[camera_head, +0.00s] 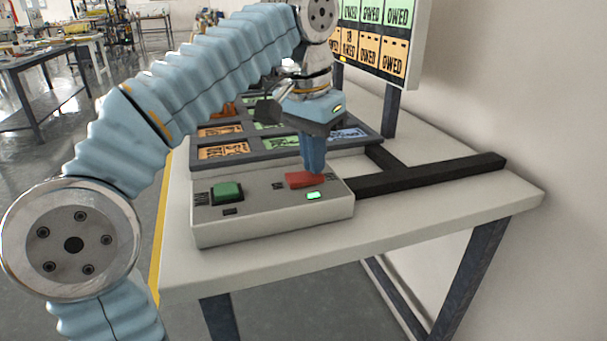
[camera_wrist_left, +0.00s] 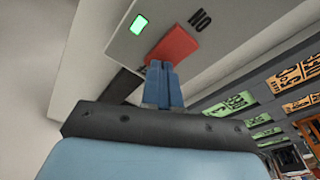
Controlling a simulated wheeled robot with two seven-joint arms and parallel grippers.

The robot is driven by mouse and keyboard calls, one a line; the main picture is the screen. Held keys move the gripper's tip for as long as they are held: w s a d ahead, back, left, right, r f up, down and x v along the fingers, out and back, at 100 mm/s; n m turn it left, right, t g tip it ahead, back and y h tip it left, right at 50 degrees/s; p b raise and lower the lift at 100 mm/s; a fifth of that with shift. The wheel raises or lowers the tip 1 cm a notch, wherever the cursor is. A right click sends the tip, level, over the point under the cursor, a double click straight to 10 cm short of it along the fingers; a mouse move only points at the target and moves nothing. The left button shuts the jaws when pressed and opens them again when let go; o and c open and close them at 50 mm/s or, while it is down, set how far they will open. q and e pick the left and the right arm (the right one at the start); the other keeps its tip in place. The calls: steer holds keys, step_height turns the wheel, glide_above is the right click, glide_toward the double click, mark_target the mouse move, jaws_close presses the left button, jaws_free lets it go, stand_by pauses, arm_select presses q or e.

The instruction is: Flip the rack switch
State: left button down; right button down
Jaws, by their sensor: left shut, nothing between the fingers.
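The switch box (camera_head: 275,222) is a pale grey box on the front of the white table. It bears a green switch (camera_head: 227,192) on its left and a red switch (camera_head: 304,180) on its right. A small green light (camera_head: 314,196) glows in front of the red switch. My left gripper (camera_head: 315,172) points down with shut, empty fingers, its tips at the right end of the red switch. In the left wrist view the fingertips (camera_wrist_left: 160,66) overlap the near edge of the red switch (camera_wrist_left: 172,47); I cannot tell whether they touch. My right gripper is out of view.
A dark rack (camera_head: 291,143) with orange, green and blue labelled cards lies behind the box. A black bar (camera_head: 430,175) runs to the right across the white table (camera_head: 400,215).

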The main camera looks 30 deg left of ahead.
arm_select(q)
steer(key=shift+f, duration=0.1)
step_height(320, 180, up, 3)
steer(key=p, duration=0.3)
steer(key=shift+r, duration=2.05)
